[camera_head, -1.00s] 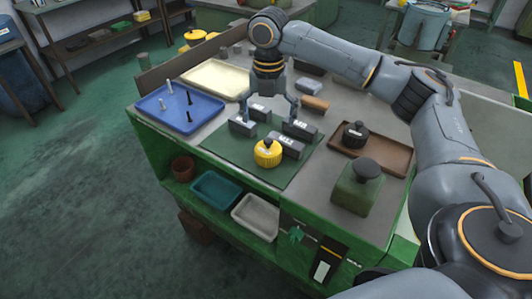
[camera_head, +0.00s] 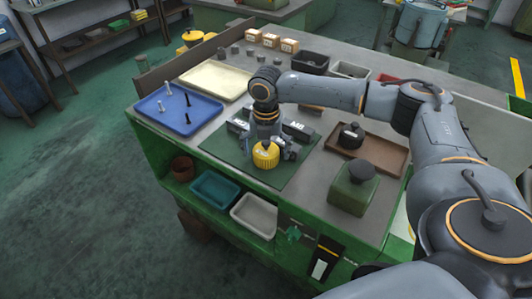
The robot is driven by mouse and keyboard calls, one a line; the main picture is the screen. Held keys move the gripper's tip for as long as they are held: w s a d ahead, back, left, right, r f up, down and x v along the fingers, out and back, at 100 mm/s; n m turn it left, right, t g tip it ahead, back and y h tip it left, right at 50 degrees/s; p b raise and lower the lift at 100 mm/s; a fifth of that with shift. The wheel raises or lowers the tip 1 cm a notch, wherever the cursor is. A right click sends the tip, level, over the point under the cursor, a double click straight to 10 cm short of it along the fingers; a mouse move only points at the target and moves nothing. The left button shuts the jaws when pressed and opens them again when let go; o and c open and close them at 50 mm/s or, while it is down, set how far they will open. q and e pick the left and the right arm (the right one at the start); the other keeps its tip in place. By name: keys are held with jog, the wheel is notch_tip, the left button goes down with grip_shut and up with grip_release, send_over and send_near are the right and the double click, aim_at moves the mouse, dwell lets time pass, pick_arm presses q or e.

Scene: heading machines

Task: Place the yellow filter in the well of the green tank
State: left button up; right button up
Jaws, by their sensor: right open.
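The yellow filter (camera_head: 265,156) is a small round ribbed piece standing on the dark green mat (camera_head: 225,149) on the bench. My right gripper (camera_head: 266,146) is open, just above and behind the filter, and its fingers cover part of the filter's top. I cannot tell whether they touch it. The green tank (camera_head: 349,195) stands at the front right of the bench, with a dark round piece (camera_head: 362,173) on top. Its well is not visible from here. My left gripper is not in view.
Grey labelled blocks (camera_head: 298,131) lie on the mat close to my right gripper. A brown tray (camera_head: 383,160) with a black filter (camera_head: 352,136) is behind the tank. A blue tray (camera_head: 165,118) with upright pins and a cream tray (camera_head: 215,79) are at left.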

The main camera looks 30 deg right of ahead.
jog(key=shift+c, duration=0.2)
jog(key=c, duration=1.4)
